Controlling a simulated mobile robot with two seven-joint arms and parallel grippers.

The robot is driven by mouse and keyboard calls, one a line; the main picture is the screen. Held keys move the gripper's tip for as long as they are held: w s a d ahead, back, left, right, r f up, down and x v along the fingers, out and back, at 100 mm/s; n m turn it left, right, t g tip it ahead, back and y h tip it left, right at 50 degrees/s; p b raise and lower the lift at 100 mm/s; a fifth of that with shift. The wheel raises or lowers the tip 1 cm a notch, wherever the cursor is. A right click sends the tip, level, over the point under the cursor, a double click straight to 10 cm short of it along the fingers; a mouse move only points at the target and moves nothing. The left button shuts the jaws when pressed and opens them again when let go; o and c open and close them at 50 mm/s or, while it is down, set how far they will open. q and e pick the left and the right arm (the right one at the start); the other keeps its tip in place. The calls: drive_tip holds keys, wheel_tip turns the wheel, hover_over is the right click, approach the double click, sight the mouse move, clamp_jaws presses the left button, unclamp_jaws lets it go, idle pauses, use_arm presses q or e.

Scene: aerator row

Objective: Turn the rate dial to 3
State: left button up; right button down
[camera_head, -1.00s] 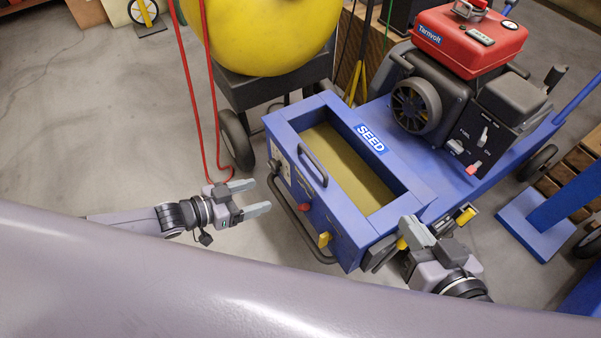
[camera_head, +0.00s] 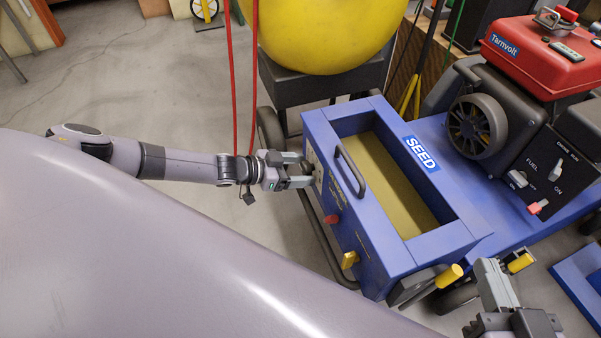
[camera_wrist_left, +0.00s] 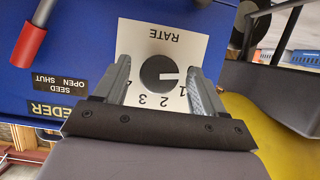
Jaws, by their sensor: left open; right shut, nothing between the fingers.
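The rate dial (camera_wrist_left: 159,73) is a dark round knob on a white plate (camera_wrist_left: 184,44) marked RATE, seen upside down in the left wrist view. Its white pointer line points right, close to the 1. The numbers 2, 3 and 4 follow around it. My left gripper (camera_head: 307,170) is open at the side of the blue seed box (camera_head: 408,258). In the wrist view its fingers stand on either side of the dial, with gaps to it. In the head view the gripper mostly hides the dial. My right gripper (camera_head: 489,267) is shut and empty, right of the box.
A red-tipped lever (camera_wrist_left: 30,44) is beside the plate, with a SEED OPEN SHUT label. The box also has a dark handle (camera_head: 350,172), a red knob (camera_head: 331,219) and a yellow knob (camera_head: 350,260). Red hoses (camera_head: 233,90) hang behind my left wrist. An engine (camera_head: 500,125) stands right.

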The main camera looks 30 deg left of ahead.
use_arm(q)
drive_tip(key=shift+w+d, duration=0.15)
drive_tip(key=c, duration=1)
